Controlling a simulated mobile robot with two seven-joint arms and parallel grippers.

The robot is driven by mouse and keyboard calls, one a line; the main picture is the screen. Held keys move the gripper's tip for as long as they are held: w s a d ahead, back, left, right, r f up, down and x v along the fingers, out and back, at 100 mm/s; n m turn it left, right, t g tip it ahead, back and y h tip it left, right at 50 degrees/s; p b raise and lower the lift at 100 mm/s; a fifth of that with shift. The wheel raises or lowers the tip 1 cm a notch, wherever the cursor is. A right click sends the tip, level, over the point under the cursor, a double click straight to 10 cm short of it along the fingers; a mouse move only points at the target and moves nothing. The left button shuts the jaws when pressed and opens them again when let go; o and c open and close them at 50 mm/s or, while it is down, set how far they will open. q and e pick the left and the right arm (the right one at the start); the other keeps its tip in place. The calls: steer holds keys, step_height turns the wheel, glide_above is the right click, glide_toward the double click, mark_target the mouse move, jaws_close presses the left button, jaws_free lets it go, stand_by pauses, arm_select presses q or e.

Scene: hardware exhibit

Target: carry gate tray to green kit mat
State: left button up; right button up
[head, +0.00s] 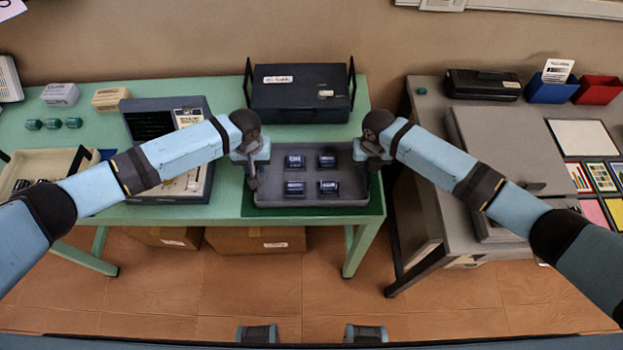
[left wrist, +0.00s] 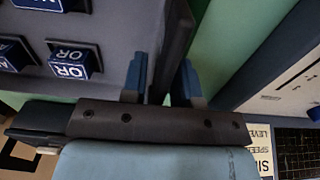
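The grey gate tray (head: 310,198) lies at the front of the green table and holds several blue gate blocks. The dark green kit mat (head: 312,211) shows under and around it; I cannot tell whether the tray touches the mat. My left gripper (head: 254,180) is at the tray's left end. In the left wrist view its two fingers (left wrist: 162,85) stand apart, on either side of the tray's dark end wall (left wrist: 176,45), with gaps showing. My right gripper (head: 370,178) is at the tray's right end; its fingers are too small and hidden to read.
A dark blue case (head: 300,100) stands right behind the tray. An open dark box (head: 165,115) with cards is left of it. A grey table (head: 425,110) stands to the right across a gap. Cardboard boxes (head: 255,240) lie under the green table.

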arm_select(q)
steer(key=shift+d+r, duration=0.1)
arm_select(e)
steer(key=shift+a+r, duration=0.1)
arm_select(q)
steer(key=shift+r, duration=0.1)
step_height(320, 180, up, 12)
steer(key=shift+f, duration=0.2)
arm_select(e)
step_height(320, 180, up, 12)
stand_by(0.5)
stand_by(0.4)
